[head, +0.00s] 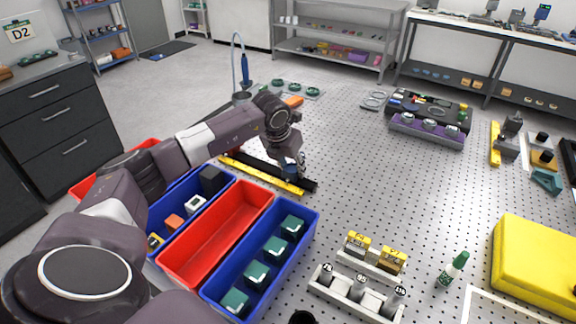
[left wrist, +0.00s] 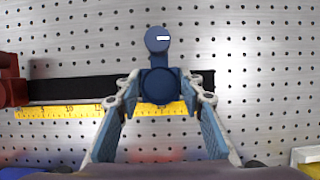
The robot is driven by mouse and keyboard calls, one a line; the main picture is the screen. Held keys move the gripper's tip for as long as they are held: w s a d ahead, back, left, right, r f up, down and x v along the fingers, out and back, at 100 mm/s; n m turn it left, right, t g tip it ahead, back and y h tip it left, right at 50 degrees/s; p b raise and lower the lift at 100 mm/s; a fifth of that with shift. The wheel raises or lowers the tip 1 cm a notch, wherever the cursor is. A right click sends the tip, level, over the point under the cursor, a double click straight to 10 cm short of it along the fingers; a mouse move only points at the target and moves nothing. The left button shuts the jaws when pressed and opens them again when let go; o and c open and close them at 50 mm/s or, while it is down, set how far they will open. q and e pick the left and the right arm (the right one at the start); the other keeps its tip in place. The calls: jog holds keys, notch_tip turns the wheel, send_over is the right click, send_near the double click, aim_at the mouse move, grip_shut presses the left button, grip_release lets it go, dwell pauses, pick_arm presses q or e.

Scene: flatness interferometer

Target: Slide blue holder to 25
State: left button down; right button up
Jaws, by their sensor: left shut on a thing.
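The blue holder (left wrist: 158,88) sits on a black rail (left wrist: 80,90) in the left wrist view, toward the rail's right end. It has a round blue top with a small white mark. A yellow scale (left wrist: 60,111) runs along the rail's near side; its low numbers show at left, while those beside the holder are hidden or too small to read. My left gripper (left wrist: 160,84) is shut on the holder, one finger on each side. In the head view the holder (head: 290,172) is partly hidden under the left gripper (head: 291,164). My right gripper is not in view.
A red block (left wrist: 12,85) stands at the rail's left end. Blue bins (head: 312,237) and a red bin (head: 225,225) lie near the rail in the head view. A purple tray (head: 425,133) stands farther right.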

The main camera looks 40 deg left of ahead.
pick_arm(q)
jog(key=c, duration=1.3)
grip_release()
jog(key=shift+r, duration=0.1)
jog(key=v, duration=1.2)
jog(key=shift+d, duration=0.1)
